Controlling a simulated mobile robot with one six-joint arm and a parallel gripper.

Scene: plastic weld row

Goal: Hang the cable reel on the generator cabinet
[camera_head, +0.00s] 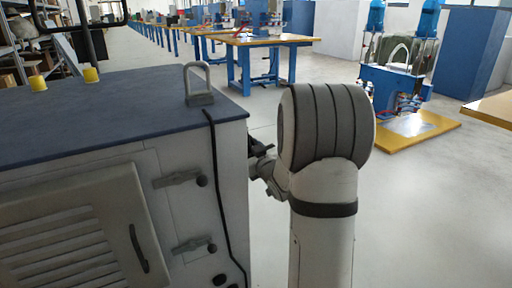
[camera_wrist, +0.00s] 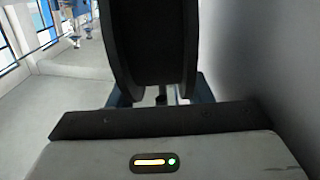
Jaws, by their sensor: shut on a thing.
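The generator cabinet (camera_head: 120,110) fills the left of the head view, with a dark blue top, pale sides and a louvred door. A grey loop-shaped fitting (camera_head: 199,85) stands on its top near the right corner. A black cable (camera_head: 222,200) runs down its side. In the wrist view, the black cable reel (camera_wrist: 155,45), with two round flanges, stands upright just beyond my gripper (camera_wrist: 160,95). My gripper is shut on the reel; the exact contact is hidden. In the head view my arm hides most of the gripper, and I cannot make out the reel.
Two yellow caps (camera_head: 90,75) sit on the cabinet top towards the back left. A blue workbench (camera_head: 268,41) stands behind, and a blue machine (camera_head: 398,85) on a yellow base is at the right. Open floor lies between them. A grey surface (camera_wrist: 265,50) is close on the wrist view's right.

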